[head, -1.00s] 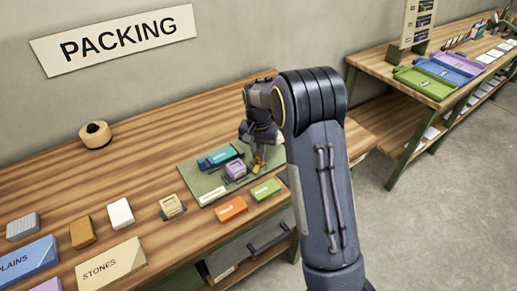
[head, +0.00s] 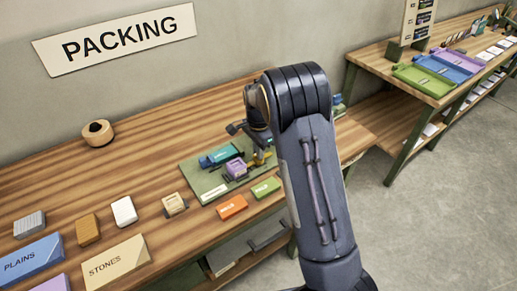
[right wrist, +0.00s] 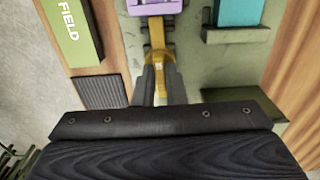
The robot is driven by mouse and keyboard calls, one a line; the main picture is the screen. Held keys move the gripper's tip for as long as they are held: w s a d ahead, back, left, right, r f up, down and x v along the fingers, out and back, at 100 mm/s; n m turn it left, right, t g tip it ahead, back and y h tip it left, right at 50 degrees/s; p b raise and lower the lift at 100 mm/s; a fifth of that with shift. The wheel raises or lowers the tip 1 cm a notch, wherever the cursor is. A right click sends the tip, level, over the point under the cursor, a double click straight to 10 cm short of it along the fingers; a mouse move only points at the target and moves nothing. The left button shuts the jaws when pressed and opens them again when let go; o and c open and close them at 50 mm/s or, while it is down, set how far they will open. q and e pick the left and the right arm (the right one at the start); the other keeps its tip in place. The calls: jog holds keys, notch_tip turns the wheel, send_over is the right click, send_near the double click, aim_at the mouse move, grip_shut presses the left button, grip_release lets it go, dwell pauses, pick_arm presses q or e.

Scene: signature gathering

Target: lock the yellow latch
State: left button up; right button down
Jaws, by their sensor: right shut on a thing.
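The yellow latch (right wrist: 157,50) shows in the right wrist view, running up from between my fingertips towards a purple block (right wrist: 155,6). My right gripper (right wrist: 160,75) is shut on the latch's near end. In the head view the latch (head: 259,158) is a small yellow piece on the green board (head: 208,186), right of the purple block (head: 236,169). My right gripper (head: 262,148) is partly hidden there by its own wrist and arm. My left gripper is not in view.
A teal block (head: 218,156) sits on the board behind the purple one. Orange (head: 231,207) and green (head: 265,188) blocks lie along the table's front edge. A dark ridged pad (right wrist: 101,92) lies left of my fingers in the wrist view.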

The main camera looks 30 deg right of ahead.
dwell(0.4)
jog(key=c, duration=1.5)
grip_release()
notch_tip(320, 180, up, 8)
jog(key=shift+f+b, duration=0.25)
jog(key=shift+b, duration=0.2)
jog(key=shift+r, duration=0.2)
